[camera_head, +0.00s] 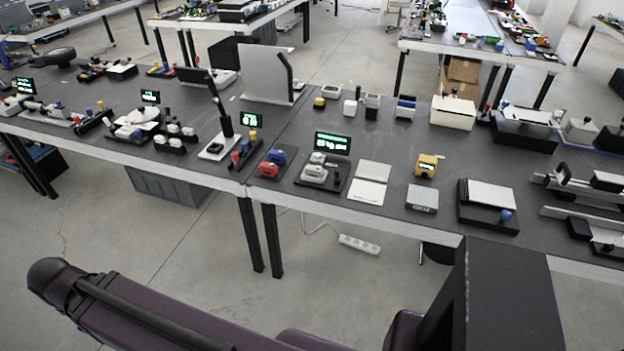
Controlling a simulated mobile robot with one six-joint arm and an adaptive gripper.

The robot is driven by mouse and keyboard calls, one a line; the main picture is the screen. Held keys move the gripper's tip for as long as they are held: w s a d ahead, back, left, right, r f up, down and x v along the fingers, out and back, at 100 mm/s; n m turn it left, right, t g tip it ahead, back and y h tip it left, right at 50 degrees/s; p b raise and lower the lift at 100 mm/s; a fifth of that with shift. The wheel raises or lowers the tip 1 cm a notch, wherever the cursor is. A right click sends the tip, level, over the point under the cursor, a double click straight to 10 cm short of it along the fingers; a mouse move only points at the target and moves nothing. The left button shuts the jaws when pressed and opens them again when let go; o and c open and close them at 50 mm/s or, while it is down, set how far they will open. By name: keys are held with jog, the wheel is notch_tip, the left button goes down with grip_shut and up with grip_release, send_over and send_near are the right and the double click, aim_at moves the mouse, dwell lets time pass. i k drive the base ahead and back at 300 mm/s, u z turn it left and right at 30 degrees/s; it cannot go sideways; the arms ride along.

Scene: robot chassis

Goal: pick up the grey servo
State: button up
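I cannot tell for certain which thing is the grey servo. Small light-grey parts (314,173) sit on a dark base in front of a green-lit display, near the table's front edge. A flat grey box (422,198) lies further right, near the same edge. All are too small to make out in detail. My gripper is not in view. Part of my dark arm crosses the bottom left, in front of the table and apart from these things.
The dark table (310,225) is crowded. Red and blue parts (272,163) sit left of the light-grey parts. White plates (370,184), a yellow device (427,165) and a black-framed box (488,204) stand to the right. A bent dark post (288,73) rises behind. A power strip (359,245) lies on the floor.

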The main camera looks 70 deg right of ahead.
aim_at(315, 170)
jog(key=z, duration=0.05)
jog(key=i, duration=1.8)
jog(key=z, duration=4.3)
jog(key=i, duration=0.1)
jog(key=u, duration=1.85)
